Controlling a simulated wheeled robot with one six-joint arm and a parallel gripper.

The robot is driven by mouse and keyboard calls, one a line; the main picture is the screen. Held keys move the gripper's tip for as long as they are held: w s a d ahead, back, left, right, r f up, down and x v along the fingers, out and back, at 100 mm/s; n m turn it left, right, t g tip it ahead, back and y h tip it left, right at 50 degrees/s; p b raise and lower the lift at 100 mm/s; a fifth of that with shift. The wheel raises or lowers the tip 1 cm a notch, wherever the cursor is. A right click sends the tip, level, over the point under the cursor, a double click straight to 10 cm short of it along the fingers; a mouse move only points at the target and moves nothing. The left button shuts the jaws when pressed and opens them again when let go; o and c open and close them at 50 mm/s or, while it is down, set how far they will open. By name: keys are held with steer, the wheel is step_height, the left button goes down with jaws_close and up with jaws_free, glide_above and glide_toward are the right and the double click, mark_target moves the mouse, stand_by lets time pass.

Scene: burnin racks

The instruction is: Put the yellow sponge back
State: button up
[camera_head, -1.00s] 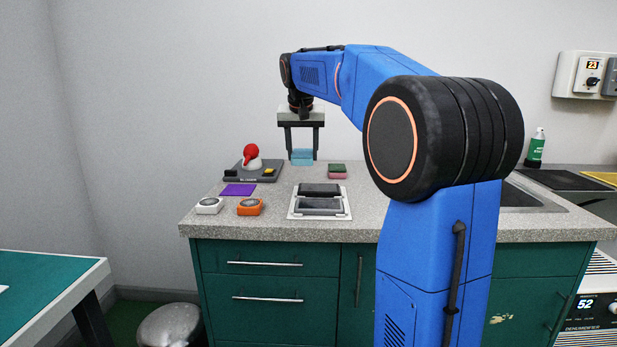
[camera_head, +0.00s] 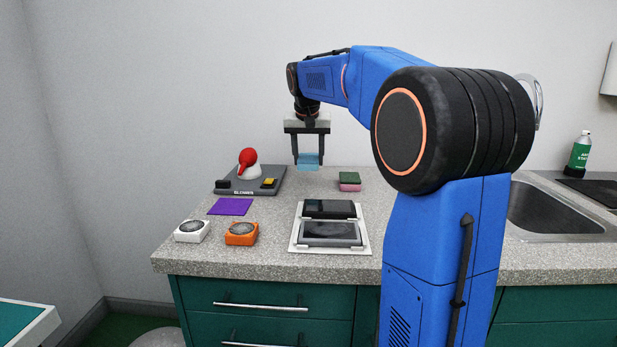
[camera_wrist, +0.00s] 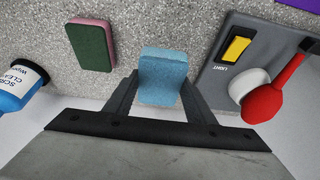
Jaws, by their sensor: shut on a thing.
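My gripper (camera_head: 308,160) is shut on a light blue sponge (camera_head: 308,162) and holds it above the back of the counter. In the wrist view the blue sponge (camera_wrist: 162,78) sits between the two fingers of my gripper (camera_wrist: 160,92). I see no yellow sponge in the current views. A sponge with a green top and pink underside (camera_head: 350,181) lies on the counter to the right of my gripper, and it also shows in the wrist view (camera_wrist: 90,45).
A purple cloth (camera_head: 230,206), white box (camera_head: 191,231), orange box (camera_head: 241,234) and white tray (camera_head: 366,240) lie nearer the front. A wipes tub (camera_wrist: 18,88) shows in the wrist view. The sink (camera_head: 560,212) is at right.

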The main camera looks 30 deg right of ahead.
mark_target(309, 186)
steer(key=shift+f, duration=3.05)
steer(key=o, duration=0.9)
steer(key=shift+f, duration=0.1)
steer(key=v, duration=1.1)
steer(key=shift+r, duration=0.3)
steer(key=shift+s+a+r, duration=0.1)
steer(key=shift+r, duration=0.25)
